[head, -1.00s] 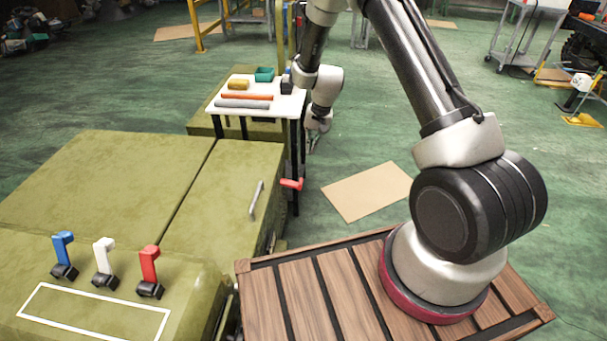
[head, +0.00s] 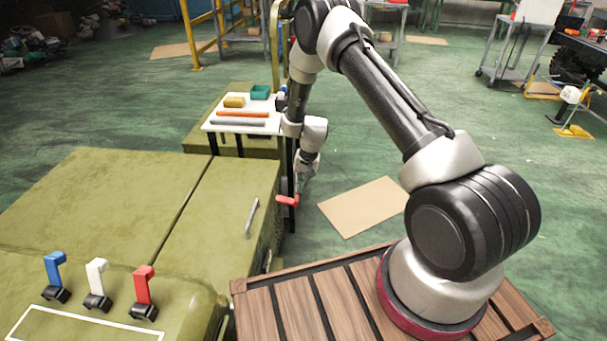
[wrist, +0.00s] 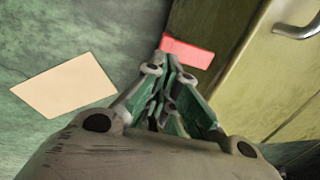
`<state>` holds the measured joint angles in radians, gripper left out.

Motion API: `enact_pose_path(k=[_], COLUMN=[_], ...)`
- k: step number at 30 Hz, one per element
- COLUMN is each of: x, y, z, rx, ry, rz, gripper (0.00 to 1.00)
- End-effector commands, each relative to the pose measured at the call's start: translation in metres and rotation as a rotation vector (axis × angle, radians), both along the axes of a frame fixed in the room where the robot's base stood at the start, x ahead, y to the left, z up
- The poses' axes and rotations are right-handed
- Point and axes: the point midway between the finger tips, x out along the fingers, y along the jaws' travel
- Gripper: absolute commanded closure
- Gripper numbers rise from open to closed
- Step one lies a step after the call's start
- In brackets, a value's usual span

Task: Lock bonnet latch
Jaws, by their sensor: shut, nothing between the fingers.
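A red latch handle (head: 288,200) sticks out from the side of the olive-green bonnet (head: 232,215). My gripper (head: 303,186) is close above and beside this handle in the head view. In the wrist view the red handle (wrist: 187,52) lies just beyond the tips of my gripper (wrist: 170,75). The fingers are shut together with nothing between them. I cannot tell whether the tips touch the handle. The handle's pivot is not clearly visible.
A grey bar handle (head: 252,217) is on the bonnet top. Blue (head: 54,270), white (head: 97,278) and red (head: 143,285) levers stand at the front left. A small white table (head: 215,127) with tools stands behind. A cardboard sheet (head: 361,206) lies on open floor.

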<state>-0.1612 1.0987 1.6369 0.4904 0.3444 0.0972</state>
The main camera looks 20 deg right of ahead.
Motion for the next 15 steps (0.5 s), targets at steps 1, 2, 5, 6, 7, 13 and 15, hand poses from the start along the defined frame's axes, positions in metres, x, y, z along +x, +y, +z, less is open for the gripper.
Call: enact_pose_path(k=[1, 2, 5, 6, 7, 13, 15], x=[0.000, 0.000, 0.002, 0.002, 0.002, 0.002, 0.003], y=[0.002, 0.002, 0.004, 0.005, 0.005, 0.006, 0.006], z=[-0.009, -0.013, -0.023, -0.026, -0.028, -0.031, -0.031], rx=[-0.001, -0.001, 0.000, 0.000, 0.000, 0.001, 0.001], ry=[0.001, 0.001, 0.000, 0.001, 0.001, -0.001, -0.001], rz=[0.001, 0.002, 0.002, 0.002, 0.001, 0.001, 0.001], gripper=[1.00, 1.00, 1.00, 1.00, 1.00, 1.00, 1.00])
